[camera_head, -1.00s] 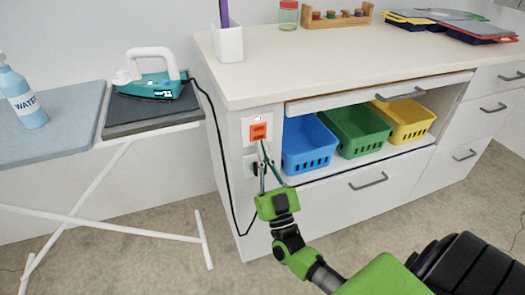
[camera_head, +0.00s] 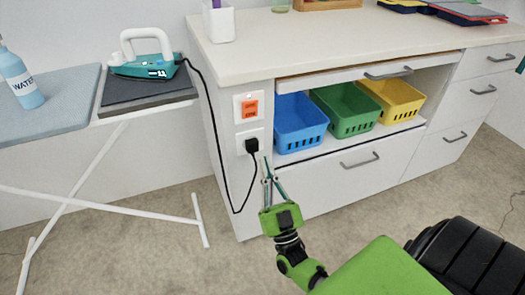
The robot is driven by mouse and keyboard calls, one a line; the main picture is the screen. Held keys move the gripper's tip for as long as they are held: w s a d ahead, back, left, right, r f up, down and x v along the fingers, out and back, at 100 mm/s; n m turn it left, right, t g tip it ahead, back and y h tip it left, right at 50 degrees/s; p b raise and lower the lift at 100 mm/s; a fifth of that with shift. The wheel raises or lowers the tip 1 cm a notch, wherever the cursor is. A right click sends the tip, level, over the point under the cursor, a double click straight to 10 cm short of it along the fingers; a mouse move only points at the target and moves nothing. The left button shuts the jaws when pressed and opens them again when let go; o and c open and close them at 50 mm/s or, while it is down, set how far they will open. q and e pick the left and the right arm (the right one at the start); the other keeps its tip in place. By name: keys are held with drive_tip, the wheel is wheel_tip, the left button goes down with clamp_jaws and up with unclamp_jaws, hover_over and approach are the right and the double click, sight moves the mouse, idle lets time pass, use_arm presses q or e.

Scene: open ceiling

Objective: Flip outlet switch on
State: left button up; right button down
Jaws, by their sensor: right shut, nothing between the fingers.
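The orange outlet switch (camera_head: 250,107) sits in a white plate on the end panel of the white counter. A small light shows at its top edge. Just below it is a socket with a black plug (camera_head: 251,146) in it, and a black cord runs from there. My right gripper (camera_head: 266,158) is below and slightly right of the switch, near the plug, pointing up. Its fingers are shut and empty, apart from the switch. The switch is fully visible. My left gripper is out of view.
A teal iron (camera_head: 146,66) with a lit display stands on the ironing board (camera_head: 45,108) at left, beside a water bottle (camera_head: 20,82). Blue (camera_head: 298,138), green (camera_head: 345,127) and yellow (camera_head: 398,115) baskets fill the open shelf. Floor in front is clear.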

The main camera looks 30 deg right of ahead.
drive_tip(key=shift+v, duration=1.25)
drive_tip(key=shift+w+f, duration=0.15)
drive_tip(key=shift+w, duration=0.05)
